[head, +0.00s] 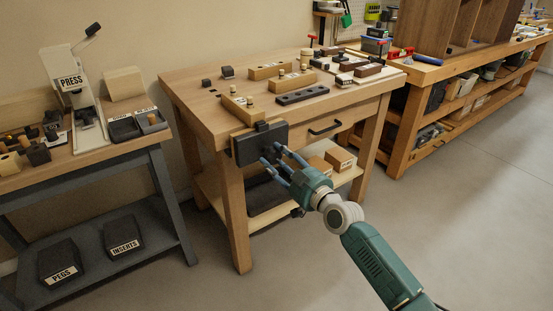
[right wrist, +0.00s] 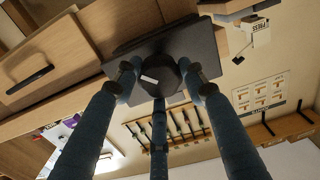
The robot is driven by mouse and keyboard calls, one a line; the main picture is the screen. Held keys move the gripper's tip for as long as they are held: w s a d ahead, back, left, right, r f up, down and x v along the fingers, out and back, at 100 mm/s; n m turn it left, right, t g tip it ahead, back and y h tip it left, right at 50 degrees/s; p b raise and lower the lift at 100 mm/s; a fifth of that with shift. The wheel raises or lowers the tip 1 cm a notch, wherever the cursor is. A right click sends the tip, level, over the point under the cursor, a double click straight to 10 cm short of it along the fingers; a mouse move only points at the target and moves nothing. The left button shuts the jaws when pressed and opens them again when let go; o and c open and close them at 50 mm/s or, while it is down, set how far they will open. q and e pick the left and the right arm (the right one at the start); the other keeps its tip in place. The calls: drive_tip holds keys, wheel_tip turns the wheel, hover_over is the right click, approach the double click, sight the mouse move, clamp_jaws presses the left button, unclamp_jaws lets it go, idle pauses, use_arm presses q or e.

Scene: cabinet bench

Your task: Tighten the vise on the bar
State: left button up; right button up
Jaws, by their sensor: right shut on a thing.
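The vise (head: 253,146) is a dark block mounted on the front left corner of the wooden workbench. In the right wrist view its dark front plate (right wrist: 201,43) shows behind a round dark knob (right wrist: 146,74) with a white mark. My right gripper (head: 271,159) reaches the front of the vise from the lower right. In the right wrist view its three blue fingers close around the knob. A light wooden piece (head: 243,108) lies on the bench top just behind the vise; I cannot tell whether it is the bar or whether the jaws touch it. My left gripper is not in view.
The workbench (head: 202,99) carries several wooden blocks and a dark holed strip (head: 302,95). Its drawer has a dark handle (head: 325,128). A grey table with a press (head: 76,95) stands at left. The floor (head: 440,220) at right is clear.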

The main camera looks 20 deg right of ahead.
drive_tip(key=shift+m, duration=0.5)
drive_tip(key=shift+f+m, duration=0.1)
drive_tip(key=shift+m, duration=0.9)
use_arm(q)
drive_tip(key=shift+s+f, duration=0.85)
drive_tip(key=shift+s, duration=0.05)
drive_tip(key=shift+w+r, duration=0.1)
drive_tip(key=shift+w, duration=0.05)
use_arm(e)
drive_tip(key=shift+m+p, duration=0.3)
drive_tip(key=shift+m, duration=1.3)
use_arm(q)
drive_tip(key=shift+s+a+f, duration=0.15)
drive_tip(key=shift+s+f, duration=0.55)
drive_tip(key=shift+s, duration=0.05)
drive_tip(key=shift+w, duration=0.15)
